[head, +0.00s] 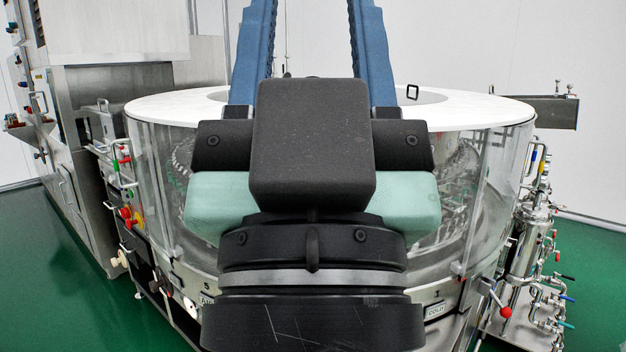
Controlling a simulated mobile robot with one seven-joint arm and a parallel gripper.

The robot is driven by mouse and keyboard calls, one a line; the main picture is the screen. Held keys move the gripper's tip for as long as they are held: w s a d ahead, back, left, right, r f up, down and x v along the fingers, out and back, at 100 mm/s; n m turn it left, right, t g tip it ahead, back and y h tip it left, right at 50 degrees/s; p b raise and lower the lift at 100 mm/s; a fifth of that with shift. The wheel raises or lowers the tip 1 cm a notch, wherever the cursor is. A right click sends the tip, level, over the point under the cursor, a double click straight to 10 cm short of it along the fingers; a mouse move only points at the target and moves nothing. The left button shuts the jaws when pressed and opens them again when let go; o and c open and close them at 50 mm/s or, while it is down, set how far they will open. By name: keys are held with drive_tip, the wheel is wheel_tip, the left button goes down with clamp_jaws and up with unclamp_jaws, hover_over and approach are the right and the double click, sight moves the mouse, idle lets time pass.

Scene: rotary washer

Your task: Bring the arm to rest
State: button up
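My gripper (311,30) is in the middle of the head view, seen from behind its black body. Its two blue fingers stand well apart and run up past the top edge of the picture, so their tips are cut off. The gap between the fingers shows only the wall and part of the washer behind. The gripper is open, with nothing seen between the visible parts of the fingers. It appears in front of the round washer (480,108), which has a white top ring and clear side panels. The gripper and wrist hide the washer's middle.
A steel cabinet (115,75) stands at the left, with a red-knobbed control (128,216) near the washer's left side. Steel pipes and valves (530,245) stand at the right. A steel arm or chute (556,112) juts out behind. Green floor (50,270) is clear at the lower left.

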wheel_tip(320, 180, up, 21)
drive_tip(key=p, duration=1.8)
drive_tip(key=shift+p, duration=0.3)
